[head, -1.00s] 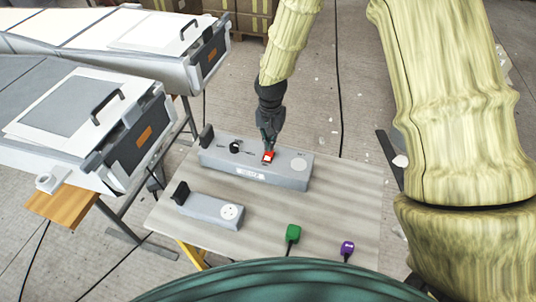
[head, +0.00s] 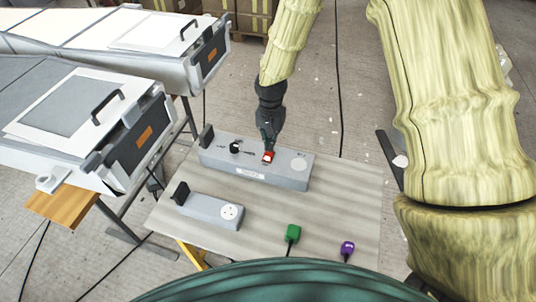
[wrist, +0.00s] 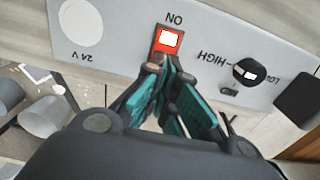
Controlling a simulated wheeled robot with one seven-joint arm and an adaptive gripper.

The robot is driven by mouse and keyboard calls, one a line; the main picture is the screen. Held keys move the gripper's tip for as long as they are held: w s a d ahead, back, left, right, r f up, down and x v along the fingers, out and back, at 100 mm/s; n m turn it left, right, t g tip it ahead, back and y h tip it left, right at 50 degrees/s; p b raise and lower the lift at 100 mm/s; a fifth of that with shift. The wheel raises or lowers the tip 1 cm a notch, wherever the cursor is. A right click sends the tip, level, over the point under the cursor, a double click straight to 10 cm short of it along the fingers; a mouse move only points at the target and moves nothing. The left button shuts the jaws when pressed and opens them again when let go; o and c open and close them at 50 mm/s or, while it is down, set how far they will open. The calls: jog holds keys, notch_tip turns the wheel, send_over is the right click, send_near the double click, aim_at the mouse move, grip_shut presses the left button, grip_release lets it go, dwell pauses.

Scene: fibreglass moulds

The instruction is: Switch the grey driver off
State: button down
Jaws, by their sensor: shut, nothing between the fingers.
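The grey driver (head: 218,158) is a long box near the back of the table in the head view. Its top carries a red switch (head: 268,158), a black dial (head: 235,147) and a round pale disc (head: 299,164). In the wrist view, the switch (wrist: 168,40) has a bright white patch, and the word ON reads upside down at its far end. The dial (wrist: 250,72) is to the right and the 24 V disc (wrist: 81,24) to the left. My gripper (wrist: 157,64) is shut and empty, its tips at the switch's near end. I cannot tell whether they touch it.
The driver stands on a grey table (head: 345,205). A smaller grey box with a socket (head: 207,210) sits in front of it. A green plug (head: 292,233) and a purple plug (head: 347,248) lie at the front edge. Moulds (head: 85,125) stand left. The table's right side is clear.

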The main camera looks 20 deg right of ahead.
jog(key=shift+f+b, duration=0.5)
jog(key=shift+f, duration=0.7)
dwell(1.0)
jog(key=shift+r, duration=0.1)
jog(key=shift+r+p, duration=2.75)
jog(key=shift+r, duration=0.7)
